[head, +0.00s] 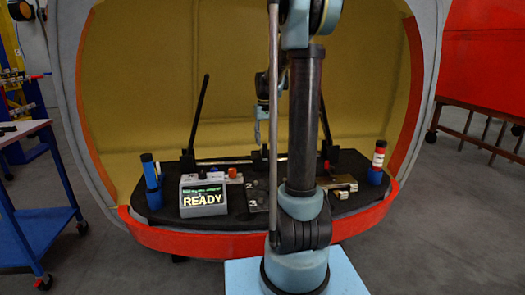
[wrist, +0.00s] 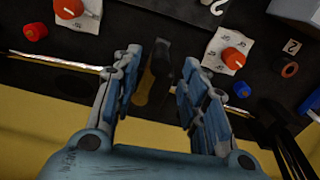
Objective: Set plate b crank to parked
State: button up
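No label that I can read marks plate b or its crank. In the wrist view, a white plate (wrist: 217,46) with an orange-red knob (wrist: 233,58) lies right of my gripper (wrist: 162,58). Another white plate (wrist: 78,22) with an orange-red knob (wrist: 68,8) is at the upper left. My gripper's two fingers are spread apart. A dark upright piece (wrist: 160,66) with a brownish-yellow part shows between them; I cannot tell whether they touch it. In the head view, my arm hides part of the console and the gripper shows only partly, above the console's back.
In the head view, a box reading READY (head: 203,198) stands on the black console, with blue cylinders (head: 151,178) at its left. A red-and-white cylinder (head: 379,158) stands at the right. A long black rod (head: 200,112) rises at the left. A red rim (head: 190,242) borders the front.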

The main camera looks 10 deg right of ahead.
aim_at(264, 148)
jog(key=shift+f, duration=2.45)
grip_shut()
jog(key=shift+a, duration=0.45)
jog(key=shift+d, duration=0.3)
